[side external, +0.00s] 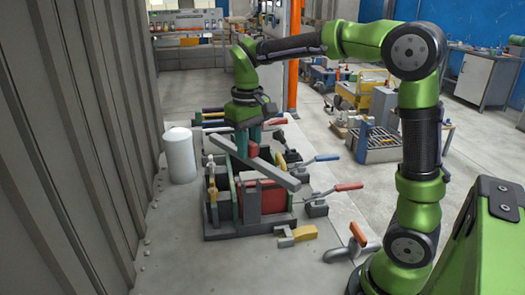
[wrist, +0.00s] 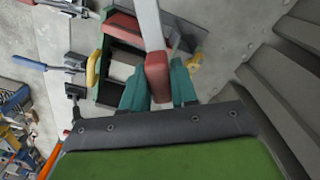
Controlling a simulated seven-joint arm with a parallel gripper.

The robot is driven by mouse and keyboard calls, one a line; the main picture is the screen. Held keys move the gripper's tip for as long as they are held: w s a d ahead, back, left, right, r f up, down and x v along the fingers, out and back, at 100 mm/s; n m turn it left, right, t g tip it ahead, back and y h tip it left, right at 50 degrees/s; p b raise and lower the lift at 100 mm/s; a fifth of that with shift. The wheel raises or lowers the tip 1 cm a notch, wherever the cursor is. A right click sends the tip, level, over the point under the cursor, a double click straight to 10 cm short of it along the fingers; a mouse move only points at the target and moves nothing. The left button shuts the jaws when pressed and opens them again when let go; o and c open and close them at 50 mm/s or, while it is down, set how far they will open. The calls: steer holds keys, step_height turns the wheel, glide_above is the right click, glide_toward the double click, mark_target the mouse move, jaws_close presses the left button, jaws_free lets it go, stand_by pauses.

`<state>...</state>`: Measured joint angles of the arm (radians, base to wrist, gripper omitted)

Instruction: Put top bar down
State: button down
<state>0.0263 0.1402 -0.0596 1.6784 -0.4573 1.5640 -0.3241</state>
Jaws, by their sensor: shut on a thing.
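My gripper (wrist: 158,90) has teal fingers shut on the red grip block (wrist: 158,72) of the top bar. The top bar (wrist: 150,22) is a long pale grey bar; in the side view (side external: 275,173) it lies diagonally across the top of the panel mould, slanting down to the right in the picture. The mould (side external: 222,232) has a dark base, green uprights and a red panel (side external: 268,198) standing in it. I cannot tell whether the bar touches the mould. My gripper (side external: 246,142) is directly above the mould, and its wrist hides part of the mould's far side.
Toggle clamps with a blue handle (side external: 328,157) and a red handle (side external: 349,187) stand right of the mould. A yellow-ended block (side external: 305,233) and an orange-handled clamp (side external: 358,235) lie in front. A white cylinder (side external: 180,155) and a ribbed wall (side external: 80,150) are at left.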

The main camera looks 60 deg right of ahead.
steer(key=w+a+f+m, duration=0.35)
steer(key=w+f, duration=0.25)
steer(key=w, duration=0.4)
steer(key=w+a+f+m, duration=0.3)
steer(key=w+a+f, duration=0.25)
steer(key=w, duration=0.35)
steer(key=f, duration=1)
steer(key=shift+w+d, duration=0.15)
steer(key=shift+w, duration=0.05)
steer(key=shift+f, duration=0.15)
steer(key=c, duration=0.9)
jaws_free()
steer(key=shift+f, duration=0.1)
